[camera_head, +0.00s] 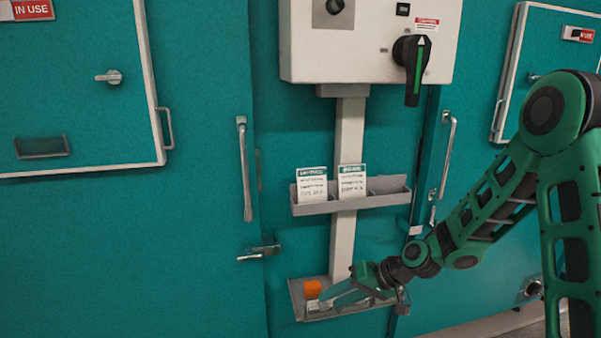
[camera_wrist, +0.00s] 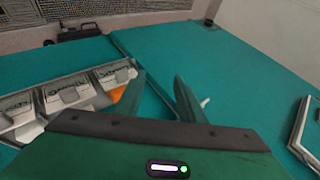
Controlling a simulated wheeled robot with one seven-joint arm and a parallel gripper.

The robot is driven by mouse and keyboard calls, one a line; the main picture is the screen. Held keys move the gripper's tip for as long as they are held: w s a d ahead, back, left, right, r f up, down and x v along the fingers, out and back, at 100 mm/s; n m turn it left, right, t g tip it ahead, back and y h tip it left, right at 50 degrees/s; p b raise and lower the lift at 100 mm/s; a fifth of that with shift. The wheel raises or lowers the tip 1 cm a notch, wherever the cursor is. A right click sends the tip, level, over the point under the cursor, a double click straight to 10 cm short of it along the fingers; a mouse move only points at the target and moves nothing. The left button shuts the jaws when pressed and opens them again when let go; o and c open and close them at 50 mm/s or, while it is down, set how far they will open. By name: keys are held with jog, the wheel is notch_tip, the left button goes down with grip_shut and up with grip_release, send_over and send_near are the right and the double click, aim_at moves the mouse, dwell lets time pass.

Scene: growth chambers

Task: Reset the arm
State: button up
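My green arm reaches down from the right in the head view. From these views I cannot tell whether the fingers touch the tray.
An upper grey tray (camera_head: 362,203) holds two white cards (camera_head: 312,185) above my gripper. Above it is a control box (camera_head: 370,40) with a black-green rotary handle (camera_head: 413,70). Teal chamber doors with handles (camera_head: 245,170) stand on both sides.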

jog(key=s+d+r+m+h, duration=0.1)
jog(key=s+d+r+h, duration=0.15)
jog(key=s+d, duration=0.4)
jog(key=s+d+r+m+g+h, duration=0.1)
jog(key=s+d+r+h, duration=0.2)
jog(key=d, duration=0.6)
jog(key=s+d+r+m+h, duration=0.1)
jog(key=s+d+r+h, duration=0.1)
jog(key=s+d+r, duration=0.45)
jog(key=s+d+r+m+g, duration=0.1)
jog(key=s+d, duration=0.3)
jog(key=s, duration=0.4)
jog(key=s+d+r+m+g+h, duration=0.1)
jog(key=s+d+r+m, duration=0.1)
jog(key=s+d, duration=0.3)
jog(key=s+m, duration=0.1)
jog(key=s, duration=0.2)
jog(key=shift+s+d+m, duration=0.15)
jog(key=shift+s+m, duration=0.1)
jog(key=shift+m, duration=0.05)
jog(key=shift+r, duration=0.1)
jog(key=shift+c, duration=0.6)
